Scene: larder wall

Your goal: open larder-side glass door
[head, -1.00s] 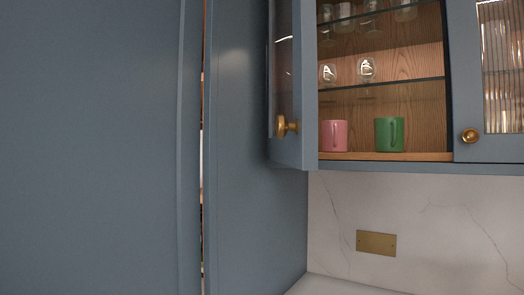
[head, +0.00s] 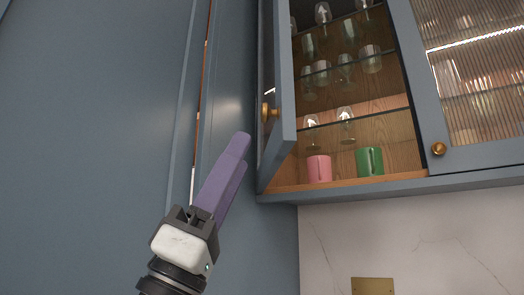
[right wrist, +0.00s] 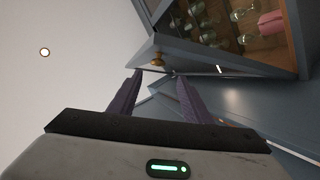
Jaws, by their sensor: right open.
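The larder-side glass door (head: 284,95) is the left door of the blue-grey wall cupboard and stands swung open beside the tall larder front. Its brass knob (head: 268,112) faces left; it also shows in the right wrist view (right wrist: 157,60). My right gripper (head: 240,147) has purple fingers pointing up, below and left of the knob in the head view. In the right wrist view its open fingers (right wrist: 160,88) are apart and empty, with the knob beyond their tips and not touched. My left gripper is not in view.
The tall larder front (head: 95,120) closes off the left side. The open cupboard holds a pink mug (head: 318,168), a green mug (head: 369,161) and several glasses. The other, ribbed-glass door (head: 470,85) is shut. A brass plate (head: 372,286) sits on the marble wall.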

